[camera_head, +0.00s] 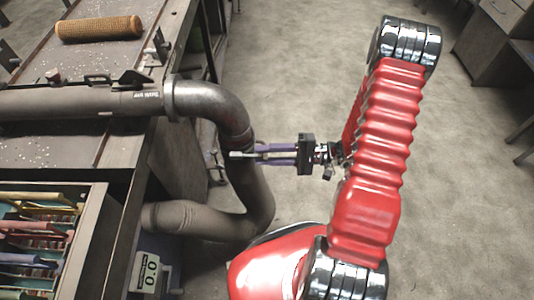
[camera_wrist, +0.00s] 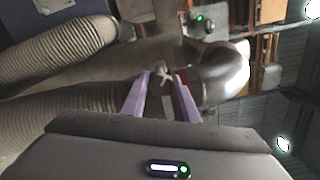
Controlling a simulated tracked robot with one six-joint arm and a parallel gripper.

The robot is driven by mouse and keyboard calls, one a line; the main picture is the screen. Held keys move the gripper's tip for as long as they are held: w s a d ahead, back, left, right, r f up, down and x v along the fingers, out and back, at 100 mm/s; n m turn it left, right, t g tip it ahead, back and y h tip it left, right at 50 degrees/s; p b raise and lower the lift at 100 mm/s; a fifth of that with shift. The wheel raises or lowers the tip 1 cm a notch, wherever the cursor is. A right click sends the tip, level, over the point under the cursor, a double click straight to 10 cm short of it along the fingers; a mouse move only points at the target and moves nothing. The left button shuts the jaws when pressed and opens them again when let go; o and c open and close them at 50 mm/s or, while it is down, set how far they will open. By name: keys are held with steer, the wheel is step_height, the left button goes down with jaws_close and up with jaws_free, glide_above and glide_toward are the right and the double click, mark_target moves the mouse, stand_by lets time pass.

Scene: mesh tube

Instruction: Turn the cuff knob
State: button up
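The cuff knob (camera_head: 238,154) is a small pale metal piece on the curved grey pipe (camera_head: 222,105) below its elbow. In the wrist view the knob (camera_wrist: 161,69) has a cross-like shape and shows between the fingertips. My gripper (camera_head: 257,154) has purple fingers and reaches the knob from the right. In the wrist view my gripper (camera_wrist: 162,76) is open, with one fingertip on each side of the knob. I cannot tell whether either finger touches it.
A bench (camera_head: 110,154) carries the straight pipe (camera_head: 70,102) and an orange-brown mesh tube (camera_head: 98,28). A drawer (camera_head: 95,225) of coloured items is at lower left. A small display (camera_head: 150,272) reads 0.0. The floor at right is clear near my arm.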

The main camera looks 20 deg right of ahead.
steer(key=o, duration=0.4)
steer(key=shift+s+a, duration=0.1)
steer(key=shift+d, duration=0.2)
steer(key=v, duration=1.3)
steer(key=shift+d, duration=0.2)
